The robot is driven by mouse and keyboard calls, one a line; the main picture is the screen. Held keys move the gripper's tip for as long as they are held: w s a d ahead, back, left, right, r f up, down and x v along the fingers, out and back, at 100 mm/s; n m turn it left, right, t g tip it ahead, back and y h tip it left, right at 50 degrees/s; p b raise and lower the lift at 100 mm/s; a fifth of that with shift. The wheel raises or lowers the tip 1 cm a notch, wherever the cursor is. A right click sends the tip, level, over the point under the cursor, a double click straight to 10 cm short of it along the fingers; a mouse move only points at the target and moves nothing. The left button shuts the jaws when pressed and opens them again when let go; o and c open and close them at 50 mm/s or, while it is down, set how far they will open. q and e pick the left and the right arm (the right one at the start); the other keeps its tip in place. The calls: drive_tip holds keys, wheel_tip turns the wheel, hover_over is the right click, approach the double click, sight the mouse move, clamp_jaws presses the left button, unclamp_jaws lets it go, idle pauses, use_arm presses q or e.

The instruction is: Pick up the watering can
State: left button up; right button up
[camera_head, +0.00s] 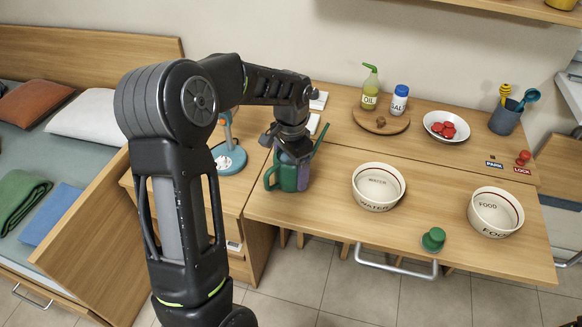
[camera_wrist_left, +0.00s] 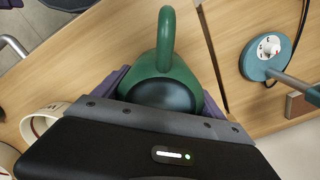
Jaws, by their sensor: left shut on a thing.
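The watering can (camera_head: 272,178) is green, with a handle loop on its left and a thin spout rising to the right. It is upright at the left end of the pulled-out wooden board, and I cannot tell whether it touches the board. My left gripper (camera_head: 294,172) comes down on it from above and is shut on its body, with one purple finger pad at its right side. In the left wrist view the can (camera_wrist_left: 166,62) sits between the purple pads of the gripper (camera_wrist_left: 168,100). My right gripper is not in view.
A WATER bowl (camera_head: 377,202), a FOOD bowl (camera_head: 494,222) and a green knob-like piece (camera_head: 433,239) are right of the can. A blue-based stand (camera_head: 229,160) is close on its left. An oil bottle (camera_head: 370,90) stands behind on a round board. Board space between can and WATER bowl is clear.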

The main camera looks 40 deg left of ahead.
use_arm(q)
drive_tip(key=c, duration=1.2)
drive_tip(key=shift+r, duration=0.1)
wheel_tip(320, 180, up, 10)
drive_tip(key=shift+f, duration=0.1)
idle(0.4)
